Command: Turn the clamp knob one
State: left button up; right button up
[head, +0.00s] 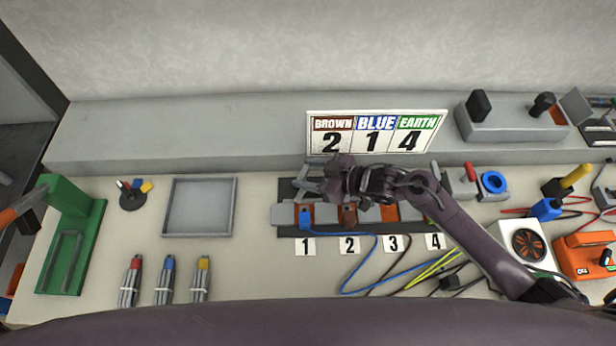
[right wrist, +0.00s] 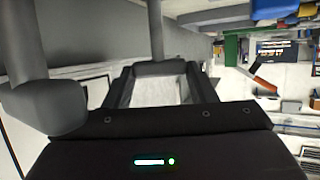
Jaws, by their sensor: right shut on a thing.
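The dark terminal block (head: 284,231) lies on the bench, with number cards 1 to 4 in front of it. My right gripper (head: 308,178) reaches in from the right over its left end, behind card 1 (head: 305,247). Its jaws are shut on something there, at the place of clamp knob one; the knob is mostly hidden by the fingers. A blue wire end (head: 305,218) sits at position 1 and a brown one (head: 349,216) at position 2. In the right wrist view the gripper (right wrist: 160,75) shows, but the knob cannot be made out. My left gripper is not in view.
A sign (head: 375,133) reads brown 2, blue 1, earth 4. A grey tray (head: 167,210) and a green stand (head: 85,245) are on the left. Loose wires (head: 420,275) lie in front of the block. A fan box (head: 507,231) stands on the right.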

jog(key=n+g+b, duration=0.1)
jog(key=n+g+y+b, duration=0.1)
jog(key=shift+w+d+f+b, duration=0.1)
jog(key=shift+w+b, duration=0.2)
jog(key=shift+b, duration=0.05)
jog(key=shift+n+g+b, duration=0.9)
jog(key=shift+g+b, duration=0.1)
jog(key=shift+g, duration=0.1)
jog(key=shift+r, duration=0.2)
jog(key=o, duration=1)
jog(key=b+v, duration=0.2)
jog(key=v, duration=0.5)
jog(key=shift+d, duration=0.35)
